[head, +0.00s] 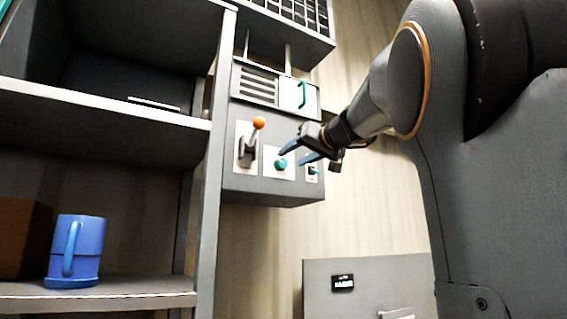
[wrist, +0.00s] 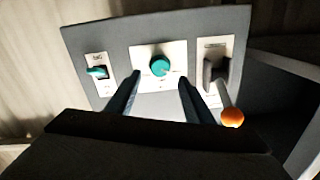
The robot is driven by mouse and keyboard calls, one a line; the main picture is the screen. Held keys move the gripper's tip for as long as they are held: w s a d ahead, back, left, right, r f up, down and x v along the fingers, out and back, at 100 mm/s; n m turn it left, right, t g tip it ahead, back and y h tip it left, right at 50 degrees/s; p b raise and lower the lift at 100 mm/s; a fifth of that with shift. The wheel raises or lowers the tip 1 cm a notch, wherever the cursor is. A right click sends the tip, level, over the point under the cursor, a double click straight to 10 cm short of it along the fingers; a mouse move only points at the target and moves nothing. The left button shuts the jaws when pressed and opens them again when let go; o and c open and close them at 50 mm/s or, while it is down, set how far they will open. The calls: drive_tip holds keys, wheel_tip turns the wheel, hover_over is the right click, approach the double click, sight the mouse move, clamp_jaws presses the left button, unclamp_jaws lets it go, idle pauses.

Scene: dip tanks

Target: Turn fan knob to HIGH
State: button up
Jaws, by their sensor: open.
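The fan knob is a round teal knob (head: 281,164) on a white plate, on the grey control box (head: 262,189). In the wrist view the knob (wrist: 160,66) sits at the middle of its plate, ahead of and between my finger lines. The plate's markings are too small to read, so I cannot tell its setting. My gripper (head: 297,153) is open and empty, just right of the knob in the head view. In the wrist view my gripper (wrist: 158,79) has its two blue fingers spread, one on each side below the knob. I cannot tell whether they touch it.
A lever with an orange ball (head: 259,123) is left of the knob; a small teal switch (head: 313,171) is right. A panel door with a teal handle (head: 302,94) is above. A grey shelf unit (head: 207,190) with a blue mug (head: 88,246) stands left.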

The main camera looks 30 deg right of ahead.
sight(284, 162)
drive_tip(key=w+p, duration=0.1)
drive_tip(key=w, duration=0.4)
drive_tip(key=shift+a, duration=0.2)
drive_tip(key=c, duration=1.1)
drive_tip(key=shift+o, duration=0.2)
